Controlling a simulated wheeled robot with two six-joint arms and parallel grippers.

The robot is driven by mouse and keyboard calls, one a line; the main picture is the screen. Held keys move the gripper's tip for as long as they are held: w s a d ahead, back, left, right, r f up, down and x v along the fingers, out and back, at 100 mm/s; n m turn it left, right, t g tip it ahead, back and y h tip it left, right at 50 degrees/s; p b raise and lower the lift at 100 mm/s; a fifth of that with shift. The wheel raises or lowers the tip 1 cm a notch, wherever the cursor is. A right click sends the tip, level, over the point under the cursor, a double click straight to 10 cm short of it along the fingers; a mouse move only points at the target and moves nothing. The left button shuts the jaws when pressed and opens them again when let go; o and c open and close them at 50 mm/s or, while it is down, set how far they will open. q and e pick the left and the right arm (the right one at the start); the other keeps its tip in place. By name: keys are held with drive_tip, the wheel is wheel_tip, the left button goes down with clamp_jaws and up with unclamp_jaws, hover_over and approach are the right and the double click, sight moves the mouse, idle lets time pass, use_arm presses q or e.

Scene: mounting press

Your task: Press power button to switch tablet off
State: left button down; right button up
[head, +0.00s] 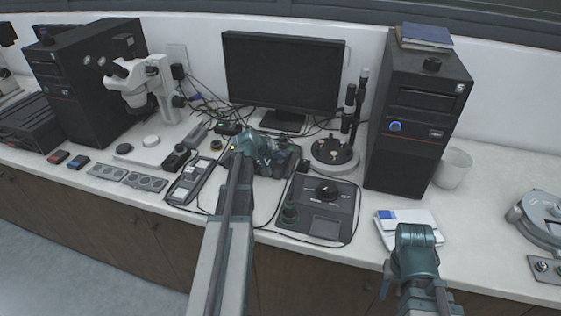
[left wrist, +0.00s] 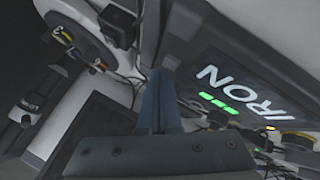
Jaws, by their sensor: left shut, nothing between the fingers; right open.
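My left gripper (head: 262,143) is over the bench in front of the monitor, and its arm hides part of the items below. In the left wrist view its fingers (left wrist: 158,82) are shut with nothing between them. No tablet or tablet power button can be made out clearly in the head view. My right gripper (head: 415,236) is open and low at the front right; its fingertips are hard to see.
A monitor (head: 282,72) stands at the back. A black tower (head: 415,110) with a blue-ringed button is to its right. A microscope (head: 150,85) stands left. A control box with a knob (head: 322,208) sits near the front edge. Cables lie behind my left gripper.

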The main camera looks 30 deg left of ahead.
sight(279, 162)
use_arm(q)
drive_tip(key=shift+f+b, duration=0.35)
drive_tip(key=shift+b, duration=0.05)
idle(0.4)
drive_tip(key=shift+r, duration=0.1)
drive_tip(key=shift+r+p, duration=0.7)
drive_tip(key=shift+p, duration=0.1)
wheel_tip(279, 162, up, 5)
drive_tip(key=p, duration=0.5)
idle(0.9)
